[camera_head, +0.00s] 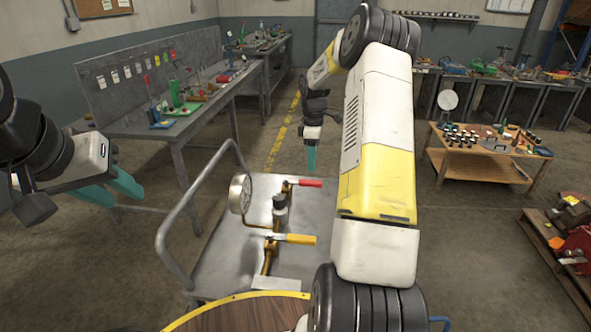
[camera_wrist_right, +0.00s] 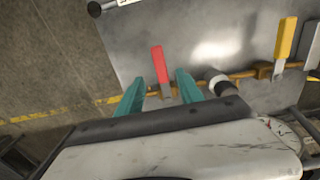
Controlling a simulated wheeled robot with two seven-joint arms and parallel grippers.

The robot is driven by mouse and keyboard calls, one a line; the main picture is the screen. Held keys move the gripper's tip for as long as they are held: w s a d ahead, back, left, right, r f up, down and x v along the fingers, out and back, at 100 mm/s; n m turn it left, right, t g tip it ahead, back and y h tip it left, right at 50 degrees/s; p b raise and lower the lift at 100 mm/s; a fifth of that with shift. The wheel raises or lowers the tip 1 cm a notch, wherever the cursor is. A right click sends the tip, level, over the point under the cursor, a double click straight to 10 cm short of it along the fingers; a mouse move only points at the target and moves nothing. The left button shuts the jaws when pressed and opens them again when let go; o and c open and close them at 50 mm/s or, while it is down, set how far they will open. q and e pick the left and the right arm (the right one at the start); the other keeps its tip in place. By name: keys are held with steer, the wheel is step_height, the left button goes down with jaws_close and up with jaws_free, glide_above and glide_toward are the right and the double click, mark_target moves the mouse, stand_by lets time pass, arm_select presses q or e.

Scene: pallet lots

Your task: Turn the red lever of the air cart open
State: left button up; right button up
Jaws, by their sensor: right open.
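The air cart (camera_head: 222,262) is a grey metal cart with a tube handle, in the middle of the head view. A brass pipe on it carries a red lever (camera_head: 307,183) at the far end and a yellow lever (camera_head: 298,239) nearer me. My right gripper (camera_head: 311,160) points down just beyond the red lever. In the wrist view the red lever (camera_wrist_right: 157,64) shows between and past the tips of my open teal fingers (camera_wrist_right: 160,86); I cannot tell whether they touch it. My left gripper (camera_head: 122,190) is open and empty, left of the cart.
A round gauge (camera_head: 240,194) stands on the cart beside the pipe. The cart handle (camera_head: 168,232) rises on the left. A workbench (camera_head: 165,125) with tools stands behind left, and a wooden table (camera_head: 480,165) right. A round wooden top (camera_head: 240,315) lies close in front.

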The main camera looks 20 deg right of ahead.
mark_target(311, 181)
step_height(311, 181, down, 8)
steer(key=shift+r, duration=0.1)
stand_by(0.4)
jaws_close()
stand_by(1.2)
